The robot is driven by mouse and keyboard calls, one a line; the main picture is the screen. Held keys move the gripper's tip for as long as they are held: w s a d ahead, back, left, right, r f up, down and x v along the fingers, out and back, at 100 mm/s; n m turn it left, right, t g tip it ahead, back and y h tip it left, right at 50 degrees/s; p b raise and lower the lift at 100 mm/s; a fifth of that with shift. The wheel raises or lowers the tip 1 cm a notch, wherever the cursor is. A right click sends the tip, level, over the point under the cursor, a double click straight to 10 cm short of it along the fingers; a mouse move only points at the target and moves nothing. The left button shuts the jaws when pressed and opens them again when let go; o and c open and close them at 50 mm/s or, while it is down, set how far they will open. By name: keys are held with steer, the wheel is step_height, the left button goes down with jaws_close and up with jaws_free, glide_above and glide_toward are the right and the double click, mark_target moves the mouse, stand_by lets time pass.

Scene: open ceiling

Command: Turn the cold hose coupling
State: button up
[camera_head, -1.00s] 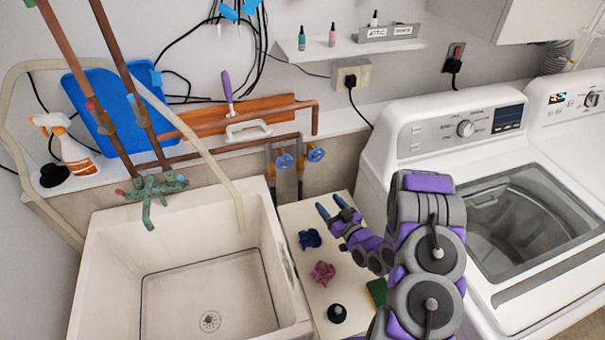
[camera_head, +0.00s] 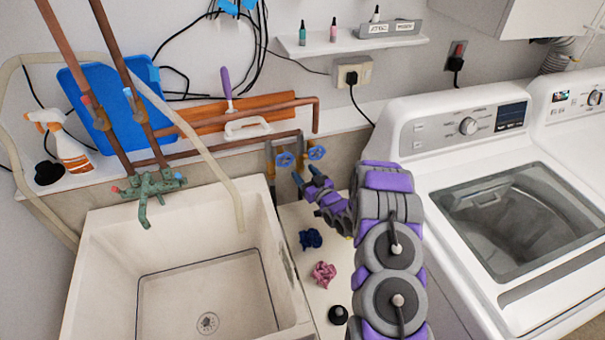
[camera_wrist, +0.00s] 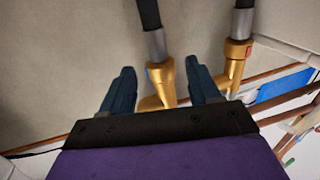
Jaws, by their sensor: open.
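In the wrist view, a brass coupling (camera_wrist: 164,78) with a small blue mark joins a grey collar and dark hose (camera_wrist: 149,14). It lies between my open fingers, apart from both. A second brass coupling (camera_wrist: 236,52) with a red mark is to the right, outside the fingers. My gripper (camera_head: 305,173) is open and empty just below the right valve; it also shows in the wrist view (camera_wrist: 160,90). The fingers partly hide the right valve's lower end.
The white sink (camera_head: 100,260) is to the left and the washing machine (camera_head: 425,165) to the right. A blue crumpled cloth (camera_head: 311,238), a pink one (camera_head: 324,274) and a black-topped object (camera_head: 338,314) sit on the narrow counter (camera_head: 292,222) below my arm. Copper pipes run above the valves.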

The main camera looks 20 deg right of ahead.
steer(key=shift+x, duration=0.9)
steer(key=c, duration=1)
